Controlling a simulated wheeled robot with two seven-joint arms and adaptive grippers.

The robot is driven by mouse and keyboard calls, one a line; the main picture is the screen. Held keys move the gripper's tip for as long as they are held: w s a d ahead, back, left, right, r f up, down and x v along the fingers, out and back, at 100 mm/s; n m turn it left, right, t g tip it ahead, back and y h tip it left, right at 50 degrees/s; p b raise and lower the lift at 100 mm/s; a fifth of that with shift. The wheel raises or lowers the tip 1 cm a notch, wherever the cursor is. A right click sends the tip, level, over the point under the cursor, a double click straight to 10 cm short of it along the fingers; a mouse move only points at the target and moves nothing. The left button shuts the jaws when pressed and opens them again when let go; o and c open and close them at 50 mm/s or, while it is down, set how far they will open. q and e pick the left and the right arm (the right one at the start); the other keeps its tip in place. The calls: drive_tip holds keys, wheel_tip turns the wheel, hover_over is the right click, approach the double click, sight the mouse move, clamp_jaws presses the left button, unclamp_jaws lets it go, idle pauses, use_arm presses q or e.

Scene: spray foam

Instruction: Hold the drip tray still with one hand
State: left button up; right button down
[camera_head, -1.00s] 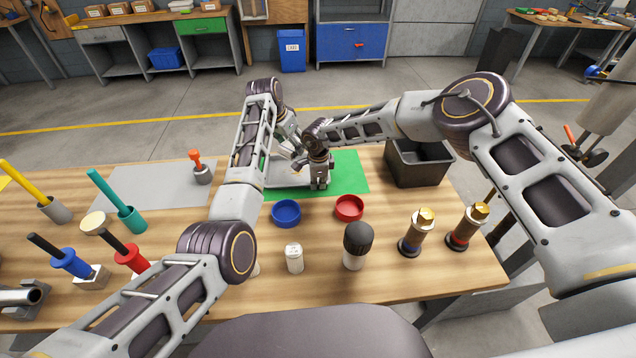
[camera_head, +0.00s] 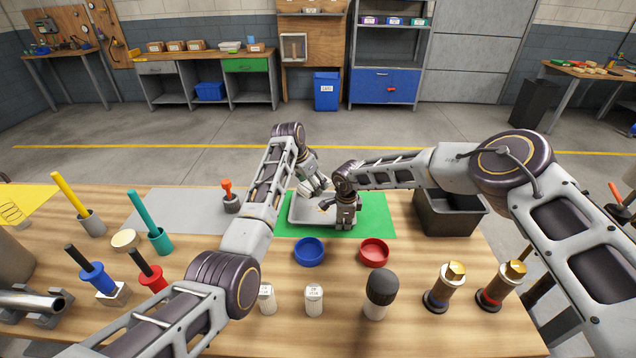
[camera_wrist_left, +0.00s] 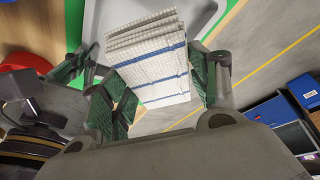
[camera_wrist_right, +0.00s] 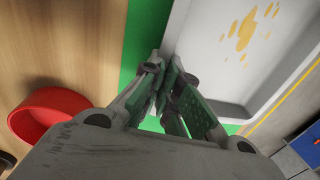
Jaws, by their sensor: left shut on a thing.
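The drip tray (camera_head: 302,213) is a shallow light-grey tray on a green mat. The right wrist view shows yellow-brown stains on the tray floor (camera_wrist_right: 243,33). My left gripper (camera_wrist_left: 158,85) is shut on a folded white cloth (camera_wrist_left: 155,62) with blue stripes, held over the tray's far side. My right gripper (camera_head: 346,218) is at the tray's near right edge; it also shows in the right wrist view (camera_wrist_right: 163,82), fingers close together at the tray's corner. The fingers hide that corner, so I cannot see whether the rim is between them.
A blue lid (camera_head: 309,251) and a red lid (camera_head: 374,252) lie in front of the mat (camera_head: 380,222). A black bin (camera_head: 450,215) stands to the right. Bottles, a black-capped can (camera_head: 381,293) and two brass-topped cylinders stand near the front edge.

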use_arm(q)
drive_tip(key=shift+s+d+f, duration=0.1)
drive_tip(key=shift+d+f, duration=0.1)
drive_tip(key=shift+f, duration=0.2)
drive_tip(key=d, duration=0.3)
drive_tip(key=d+f, duration=0.1)
drive_tip(key=shift+s+d+f, duration=0.1)
drive_tip(key=shift+s+d, duration=0.15)
drive_tip(key=shift+s, duration=0.05)
drive_tip(key=shift+f, duration=0.1)
